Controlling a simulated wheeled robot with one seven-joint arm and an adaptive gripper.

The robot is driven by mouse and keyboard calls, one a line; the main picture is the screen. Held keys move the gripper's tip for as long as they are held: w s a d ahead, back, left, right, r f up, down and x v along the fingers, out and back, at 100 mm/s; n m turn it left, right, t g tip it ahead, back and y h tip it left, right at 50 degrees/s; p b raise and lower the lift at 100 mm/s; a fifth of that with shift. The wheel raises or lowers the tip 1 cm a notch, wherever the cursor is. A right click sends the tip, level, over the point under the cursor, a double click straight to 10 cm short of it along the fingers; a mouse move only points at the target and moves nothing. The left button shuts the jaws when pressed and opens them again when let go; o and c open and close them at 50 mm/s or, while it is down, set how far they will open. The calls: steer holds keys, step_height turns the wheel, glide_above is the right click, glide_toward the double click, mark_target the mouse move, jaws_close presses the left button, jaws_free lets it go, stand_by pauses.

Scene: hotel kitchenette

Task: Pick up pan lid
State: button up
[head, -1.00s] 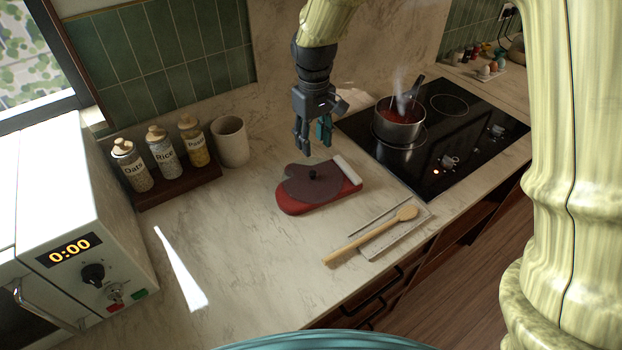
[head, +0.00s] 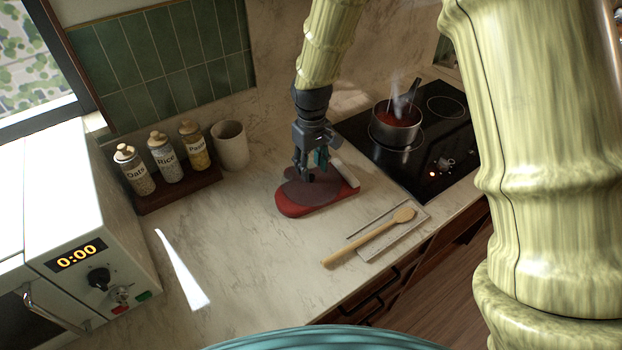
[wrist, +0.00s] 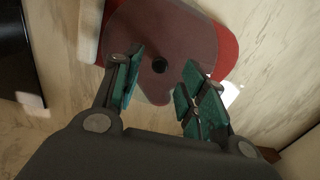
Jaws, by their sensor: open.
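My gripper (head: 310,178) points down just above the lid, close to the knob. In the head view the fingers partly hide the knob.
A steaming pot (head: 396,128) stands on the black hob (head: 430,165) to the right. A wooden spoon (head: 370,237) lies on a tray in front. A jar rack (head: 178,190) and a beige cup (head: 231,146) stand behind left.

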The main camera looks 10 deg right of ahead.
mark_target(311, 176)
steer(key=shift+f+p, duration=0.6)
steer(key=shift+f, duration=1.05)
jaws_close()
